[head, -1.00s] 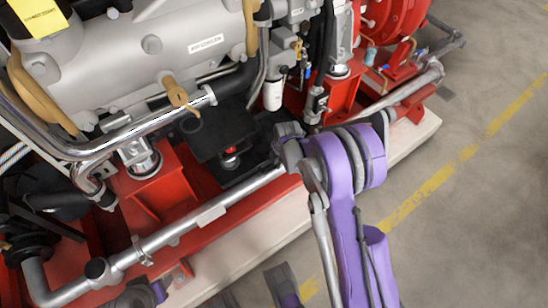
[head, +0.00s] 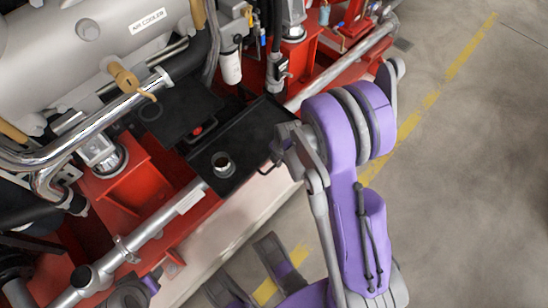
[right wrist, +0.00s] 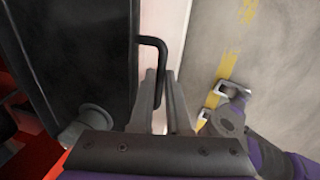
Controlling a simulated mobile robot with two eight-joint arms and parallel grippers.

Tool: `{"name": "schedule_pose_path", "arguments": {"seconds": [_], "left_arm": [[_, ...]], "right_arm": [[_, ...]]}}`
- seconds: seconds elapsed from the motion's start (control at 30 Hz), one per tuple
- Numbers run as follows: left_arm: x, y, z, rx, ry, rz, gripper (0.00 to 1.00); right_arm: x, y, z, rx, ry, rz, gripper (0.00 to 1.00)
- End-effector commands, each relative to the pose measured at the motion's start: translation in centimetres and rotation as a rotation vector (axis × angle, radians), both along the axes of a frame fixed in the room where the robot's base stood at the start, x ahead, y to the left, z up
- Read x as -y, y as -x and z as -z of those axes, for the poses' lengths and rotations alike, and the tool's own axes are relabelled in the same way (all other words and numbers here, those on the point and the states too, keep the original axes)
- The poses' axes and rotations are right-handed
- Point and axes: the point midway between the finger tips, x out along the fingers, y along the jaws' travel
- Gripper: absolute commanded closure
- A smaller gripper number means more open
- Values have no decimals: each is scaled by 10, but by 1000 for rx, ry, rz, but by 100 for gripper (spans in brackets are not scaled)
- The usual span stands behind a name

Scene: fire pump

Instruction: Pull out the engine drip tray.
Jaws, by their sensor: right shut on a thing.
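The engine drip tray (head: 247,137) is a long black shallow tray.
The silver rail (head: 155,230) runs along the red base frame (head: 130,180) on both sides of the tray. The pale plinth (head: 215,235) lies below. The concrete floor (head: 470,180) at the right, with a yellow line, is clear.

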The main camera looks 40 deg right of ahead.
Motion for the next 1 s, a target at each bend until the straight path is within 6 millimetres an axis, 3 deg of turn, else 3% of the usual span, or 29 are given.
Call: {"name": "schedule_pose_path", "arguments": {"seconds": [0.23, 0.27, 0.4, 0.77, 1.0], "left_arm": [[0, 0, 0, 0, 0, 0, 50], [0, 0, 0, 0, 0, 0, 50], [0, 0, 0, 0, 0, 0, 50], [0, 0, -2, 1, 0, 0, 50], [0, 3, -21, 6, 0, 0, 50]], "right_arm": [[0, 0, 0, -1, 1, 0, 100], [0, 0, 0, -1, 1, 0, 82], [0, 0, 0, -1, 0, 0, 57], [0, 1, -4, 0, 0, 0, 55], [1, 8, -46, 1, 1, 0, 55]]}}
